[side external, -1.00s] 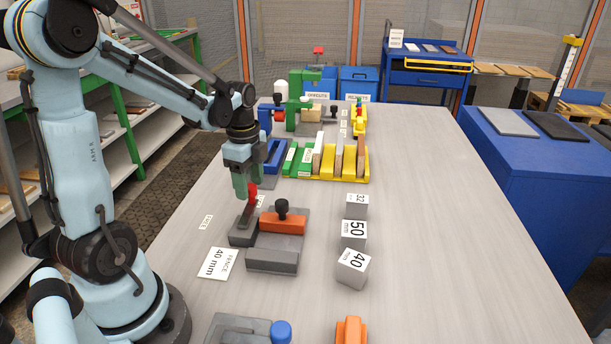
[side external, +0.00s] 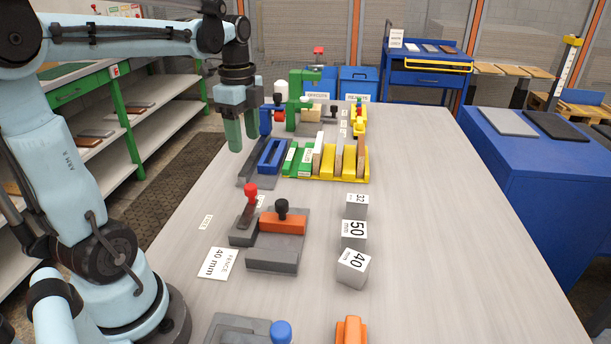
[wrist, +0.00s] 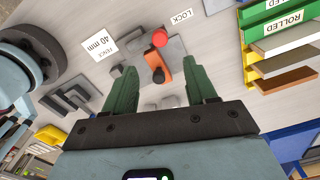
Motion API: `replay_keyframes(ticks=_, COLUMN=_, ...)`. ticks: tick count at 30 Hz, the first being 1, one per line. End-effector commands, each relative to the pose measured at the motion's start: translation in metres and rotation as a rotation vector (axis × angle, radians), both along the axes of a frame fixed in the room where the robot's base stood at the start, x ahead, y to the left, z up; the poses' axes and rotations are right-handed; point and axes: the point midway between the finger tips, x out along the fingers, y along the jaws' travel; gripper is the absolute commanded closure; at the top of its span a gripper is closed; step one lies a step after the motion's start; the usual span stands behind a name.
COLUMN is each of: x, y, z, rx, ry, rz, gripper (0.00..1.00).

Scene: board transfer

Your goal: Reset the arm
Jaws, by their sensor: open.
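My gripper (side external: 242,134) hangs above the table's left side, its two green fingers pointing down and empty. It also shows in the wrist view (wrist: 163,88), where the fingers stand apart with nothing between them. Below it stands a grey fixture (side external: 272,262) with an orange block (side external: 282,224) and a black knob (side external: 282,207). A red-knobbed lever (side external: 250,200) stands at its left. The red knob also shows in the wrist view (wrist: 160,39). The gripper is clear of the lever and the fixture.
Grey gauge blocks (side external: 353,268) marked 32, 50 and 40 mm stand right of the fixture. A yellow rack (side external: 328,178) with boards and green slots lies behind. A blue fixture (side external: 272,157) stands close to the gripper. The table's right side (side external: 440,220) is clear.

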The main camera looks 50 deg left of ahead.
Motion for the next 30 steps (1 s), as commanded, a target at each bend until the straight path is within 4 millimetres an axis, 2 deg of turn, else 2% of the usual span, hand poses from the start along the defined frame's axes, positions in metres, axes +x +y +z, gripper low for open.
replay_keyframes(ticks=14, x=0.000, y=-0.005, z=0.002, rx=0.005, ry=-0.012, rz=0.021, gripper=0.44)
replay_keyframes(ticks=17, x=0.001, y=-0.018, z=-0.001, rx=0.022, ry=-0.053, rz=0.091, gripper=0.44)
replay_keyframes(ticks=23, x=0.002, y=-0.066, z=-0.012, rx=0.026, ry=-0.225, rz=0.370, gripper=0.44)
replay_keyframes(ticks=30, x=-0.003, y=-0.122, z=-0.031, rx=-0.109, ry=-0.442, rz=0.731, gripper=0.44)
